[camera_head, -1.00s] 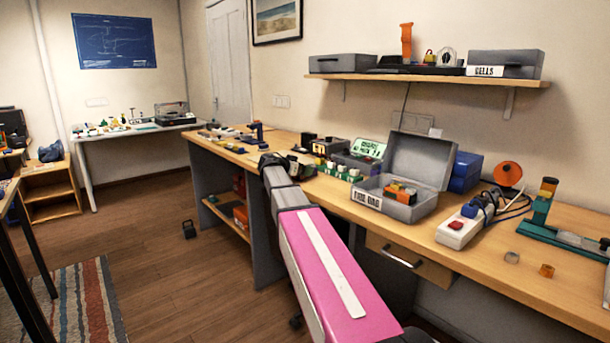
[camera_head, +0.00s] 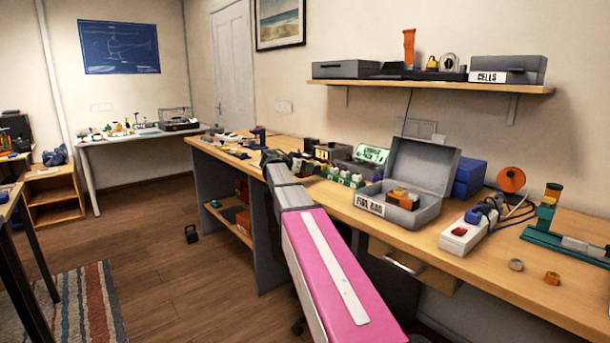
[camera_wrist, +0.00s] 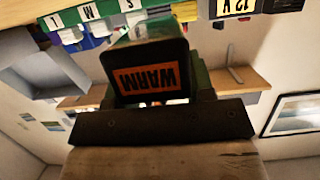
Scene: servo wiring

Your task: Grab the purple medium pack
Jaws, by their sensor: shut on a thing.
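My gripper (camera_wrist: 160,110) is seen from behind in the wrist view, with its dark cross bar in front. It is shut on a dark box with an orange WARM label (camera_wrist: 150,78), which appears upside down. The fingertips are mostly hidden behind the box and bar. Green shows behind the box, and I cannot tell which thing it belongs to. In the head view my gripper (camera_head: 273,158) is a small dark shape over the long bench, its jaws too small to read. I cannot make out a purple medium pack in either view.
A rack with S, M and L labels (camera_wrist: 95,12) shows in the wrist view. On the bench, an open grey FIRE BAG box (camera_head: 369,204), a white power strip (camera_head: 462,236) and a green stand (camera_head: 545,215) lie to the right. A wall shelf (camera_head: 430,85) hangs above.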

